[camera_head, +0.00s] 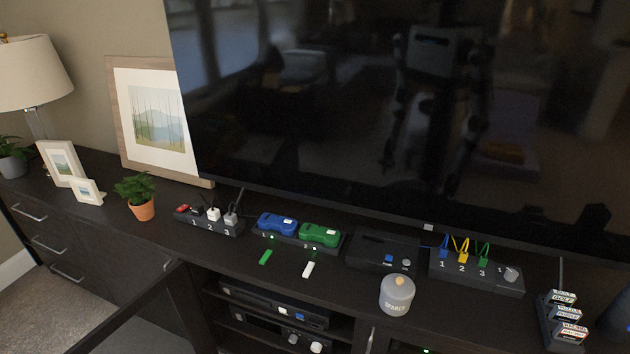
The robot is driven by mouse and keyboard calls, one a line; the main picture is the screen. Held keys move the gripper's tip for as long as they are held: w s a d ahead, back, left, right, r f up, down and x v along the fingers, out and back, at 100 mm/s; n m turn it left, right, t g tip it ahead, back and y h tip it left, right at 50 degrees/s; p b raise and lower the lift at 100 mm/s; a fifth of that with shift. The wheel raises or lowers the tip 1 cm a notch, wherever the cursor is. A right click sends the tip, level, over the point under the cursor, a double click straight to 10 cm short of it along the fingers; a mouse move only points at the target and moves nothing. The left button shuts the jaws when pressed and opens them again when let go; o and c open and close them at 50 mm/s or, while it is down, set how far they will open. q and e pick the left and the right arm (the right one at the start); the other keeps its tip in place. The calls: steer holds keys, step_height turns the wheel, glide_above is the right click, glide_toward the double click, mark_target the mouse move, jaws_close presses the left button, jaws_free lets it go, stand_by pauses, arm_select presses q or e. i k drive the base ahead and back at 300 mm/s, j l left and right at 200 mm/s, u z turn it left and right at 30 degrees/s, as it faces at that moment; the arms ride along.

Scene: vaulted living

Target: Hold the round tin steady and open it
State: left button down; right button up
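The round tin is most likely the small grey canister (397,298) on the dark console top, right of centre in the head view. It stands upright near the console's front edge. It has a pale domed top with a small knob, and dark lettering on its front that is too small to read surely. The top sits on the body. Neither of my grippers is in view, and nothing touches the canister.
Behind the canister are a black box (383,250) and a numbered block with coloured cables (476,272). Blue (277,224) and green (320,235) controllers sit left. Small labelled boxes (568,314) stand right. A large television (400,110) rises behind. Console space around the canister is narrow.

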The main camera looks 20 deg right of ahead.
mark_target(390, 308)
steer(key=z, duration=1.1)
